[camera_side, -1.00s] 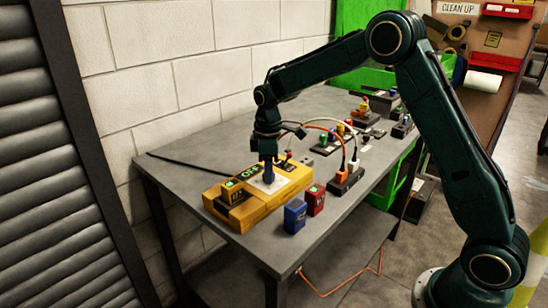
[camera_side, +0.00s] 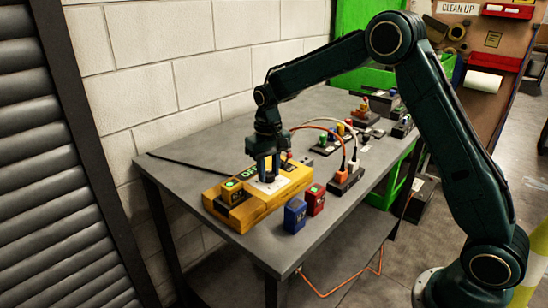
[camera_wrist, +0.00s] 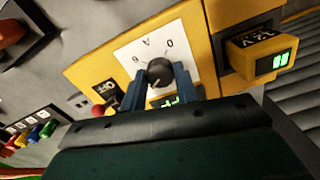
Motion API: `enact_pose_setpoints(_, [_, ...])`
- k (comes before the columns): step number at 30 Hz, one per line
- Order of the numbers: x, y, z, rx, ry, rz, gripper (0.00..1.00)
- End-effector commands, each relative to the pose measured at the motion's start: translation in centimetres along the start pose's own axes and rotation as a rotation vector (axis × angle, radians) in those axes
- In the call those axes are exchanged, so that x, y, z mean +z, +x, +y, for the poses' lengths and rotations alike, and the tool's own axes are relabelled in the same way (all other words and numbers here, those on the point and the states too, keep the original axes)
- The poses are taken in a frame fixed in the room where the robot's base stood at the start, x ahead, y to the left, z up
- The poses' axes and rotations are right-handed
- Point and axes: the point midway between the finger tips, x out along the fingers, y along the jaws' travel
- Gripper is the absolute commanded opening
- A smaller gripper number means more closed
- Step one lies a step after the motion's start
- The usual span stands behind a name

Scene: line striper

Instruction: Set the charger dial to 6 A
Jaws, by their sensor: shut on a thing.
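The yellow charger (camera_side: 262,210) lies on the near end of the bench. Its black dial knob (camera_wrist: 160,72) sits on a white plate (camera_wrist: 187,49) printed with 0, A and 6. My gripper (camera_side: 268,182) points down at the plate; its blue fingers, also in the wrist view (camera_wrist: 160,80), stand on either side of the knob, shut on it. The knob has a pale mark, too small to read surely. A green display (camera_wrist: 164,101) on the charger is partly hidden between my fingers, and I cannot read it.
A blue battery (camera_side: 294,214) and a red battery (camera_side: 315,199) stand beside the charger. A socket strip (camera_side: 346,181) with plugged cables is behind them. The bench's front corner is clear.

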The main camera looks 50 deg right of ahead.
Motion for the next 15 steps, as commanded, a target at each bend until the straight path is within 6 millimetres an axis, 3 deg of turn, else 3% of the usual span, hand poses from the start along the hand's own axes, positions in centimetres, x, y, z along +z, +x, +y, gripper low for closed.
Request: enact_pose_setpoints(15, [-0.12,-0.1,-0.04,-0.002,0.491,0.005,0.07])
